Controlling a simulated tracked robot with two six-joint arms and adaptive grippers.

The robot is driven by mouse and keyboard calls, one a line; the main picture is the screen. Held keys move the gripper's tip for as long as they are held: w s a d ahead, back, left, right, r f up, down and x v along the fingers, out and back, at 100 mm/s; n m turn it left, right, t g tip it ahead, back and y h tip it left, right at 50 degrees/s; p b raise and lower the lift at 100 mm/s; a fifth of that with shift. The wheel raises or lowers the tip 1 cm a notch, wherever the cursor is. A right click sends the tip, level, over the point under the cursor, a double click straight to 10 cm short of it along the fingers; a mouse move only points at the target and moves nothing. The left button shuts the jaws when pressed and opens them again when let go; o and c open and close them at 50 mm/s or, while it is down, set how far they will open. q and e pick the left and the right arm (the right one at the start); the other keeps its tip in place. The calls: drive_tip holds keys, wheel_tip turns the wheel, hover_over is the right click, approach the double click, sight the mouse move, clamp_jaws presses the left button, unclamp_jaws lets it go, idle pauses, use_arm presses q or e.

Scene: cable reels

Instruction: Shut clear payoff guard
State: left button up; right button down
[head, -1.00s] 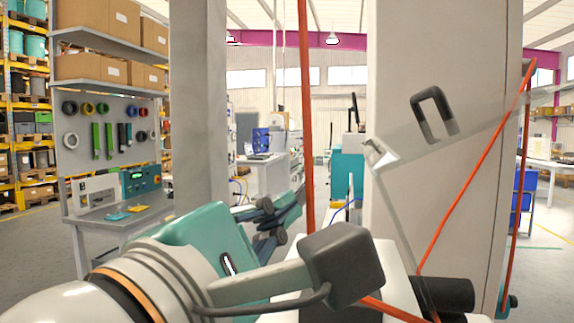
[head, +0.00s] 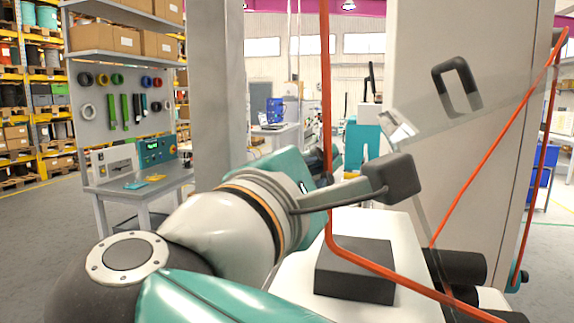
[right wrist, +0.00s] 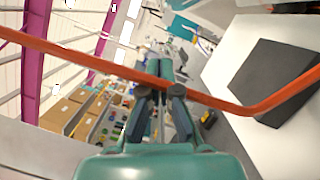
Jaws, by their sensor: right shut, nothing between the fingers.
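The clear guard (head: 432,150) is a see-through panel at the right of the head view, its edges slanting and the floor and cabinet showing through it. It carries a black U-shaped handle (head: 457,86) near its upper edge and a silvery bracket (head: 398,128) at its left corner. My right gripper (head: 328,162) is left of the guard and apart from the handle, partly hidden behind the orange cable (head: 326,90). In the right wrist view, its fingers (right wrist: 161,88) are shut and empty, and the cable crosses the picture by the fingertips. My left gripper is out of view.
A tall pale cabinet (head: 420,50) stands behind the guard. A white housing (head: 300,275) with a dark block (head: 356,268) lies below, with dark rollers (head: 458,267) to the right. The orange cable runs over this area. A workbench (head: 140,185) stands at the back left.

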drive_tip(key=d, duration=0.1)
drive_tip(key=w+d+r+p, duration=0.1)
drive_tip(key=d, duration=0.1)
drive_tip(key=w+d+r, duration=0.1)
drive_tip(key=d, duration=0.1)
drive_tip(key=shift+d, duration=0.1)
drive_tip(key=shift+r, duration=0.2)
